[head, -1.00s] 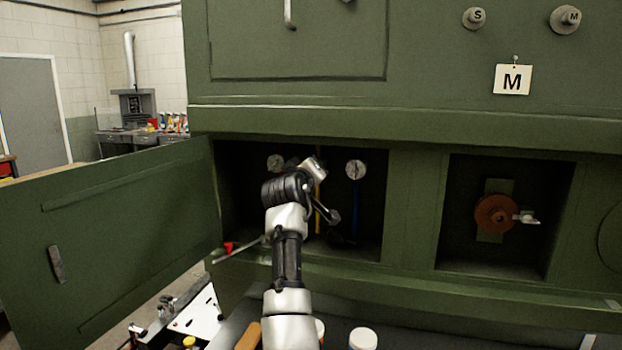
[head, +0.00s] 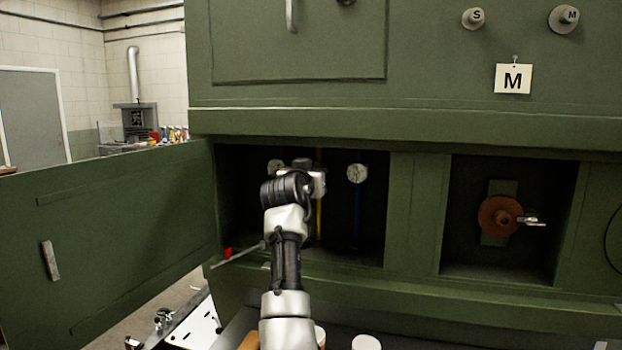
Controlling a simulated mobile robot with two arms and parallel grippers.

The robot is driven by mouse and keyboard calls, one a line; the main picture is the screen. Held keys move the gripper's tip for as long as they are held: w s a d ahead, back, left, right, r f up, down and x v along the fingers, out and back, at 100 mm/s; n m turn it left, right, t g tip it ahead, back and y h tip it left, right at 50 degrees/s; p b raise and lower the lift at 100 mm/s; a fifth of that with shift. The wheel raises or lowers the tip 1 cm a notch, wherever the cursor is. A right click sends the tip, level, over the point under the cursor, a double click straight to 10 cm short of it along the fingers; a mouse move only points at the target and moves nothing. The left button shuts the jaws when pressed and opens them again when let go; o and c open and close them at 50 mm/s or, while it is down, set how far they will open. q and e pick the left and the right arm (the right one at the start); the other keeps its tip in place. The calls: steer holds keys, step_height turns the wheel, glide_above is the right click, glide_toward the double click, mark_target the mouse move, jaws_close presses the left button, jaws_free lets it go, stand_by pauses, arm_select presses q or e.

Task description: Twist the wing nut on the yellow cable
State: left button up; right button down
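The yellow cable (head: 319,220) hangs upright inside the open left bay of the green fuselage. My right gripper is not in view.
A blue cable (head: 357,215) hangs right of the yellow one below a round pale fitting (head: 357,173). Another round fitting (head: 275,166) is partly hidden at left. The open green door (head: 110,240) stands left. A red-brown wheel (head: 499,216) sits in the right bay.

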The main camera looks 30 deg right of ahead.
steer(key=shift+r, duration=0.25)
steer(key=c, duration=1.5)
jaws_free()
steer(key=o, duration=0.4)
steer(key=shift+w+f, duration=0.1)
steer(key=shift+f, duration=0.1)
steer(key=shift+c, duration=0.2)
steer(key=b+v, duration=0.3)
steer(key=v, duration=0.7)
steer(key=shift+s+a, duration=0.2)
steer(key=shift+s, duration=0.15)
